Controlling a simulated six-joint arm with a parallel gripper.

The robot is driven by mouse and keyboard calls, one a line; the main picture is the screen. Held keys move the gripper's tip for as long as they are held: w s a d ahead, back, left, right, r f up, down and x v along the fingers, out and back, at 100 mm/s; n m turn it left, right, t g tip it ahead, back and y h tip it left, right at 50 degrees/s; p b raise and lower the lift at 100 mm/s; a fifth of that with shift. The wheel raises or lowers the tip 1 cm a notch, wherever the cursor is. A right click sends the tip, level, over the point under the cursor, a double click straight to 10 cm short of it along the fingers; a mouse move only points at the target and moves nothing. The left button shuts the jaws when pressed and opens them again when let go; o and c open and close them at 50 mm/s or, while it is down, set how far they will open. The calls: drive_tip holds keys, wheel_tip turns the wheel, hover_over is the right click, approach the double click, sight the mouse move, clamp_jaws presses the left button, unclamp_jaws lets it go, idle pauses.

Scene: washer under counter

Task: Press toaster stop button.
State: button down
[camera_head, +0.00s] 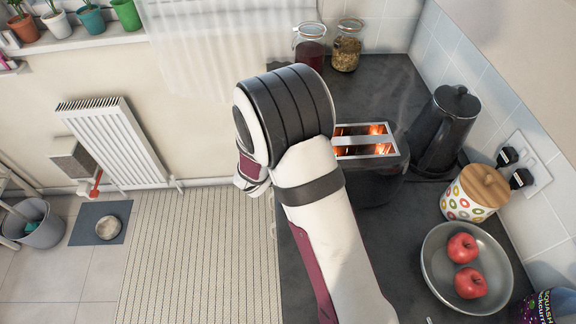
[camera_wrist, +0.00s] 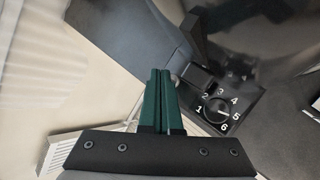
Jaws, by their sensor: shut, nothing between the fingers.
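The dark toaster (camera_head: 378,188) stands on the counter, partly hidden behind my arm in the head view. Its two slots glow orange. In the wrist view, its dark control panel carries a round dial (camera_wrist: 217,113) numbered 1 to 6. A dark block that may be the lever (camera_wrist: 198,77) sits above the dial. I cannot make out the stop button for certain. My gripper (camera_wrist: 160,73) has green fingers pressed together, empty, with tips left of the panel. I cannot tell if they touch the toaster. In the head view my arm hides the gripper.
A black kettle (camera_head: 446,130) stands right of the toaster. A dotted canister (camera_head: 467,204) and a grey bowl (camera_head: 440,283) with two red apples stand nearer. Two glass jars (camera_head: 346,50) stand at the back. The floor left of the counter is open, with a striped rug (camera_head: 200,255).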

drive_tip(key=shift+f, duration=0.1)
idle(0.3)
drive_tip(key=shift+f, duration=0.3)
drive_tip(key=shift+f, duration=0.35)
idle(0.5)
drive_tip(key=shift+r, duration=0.8)
drive_tip(key=shift+r, duration=2.5)
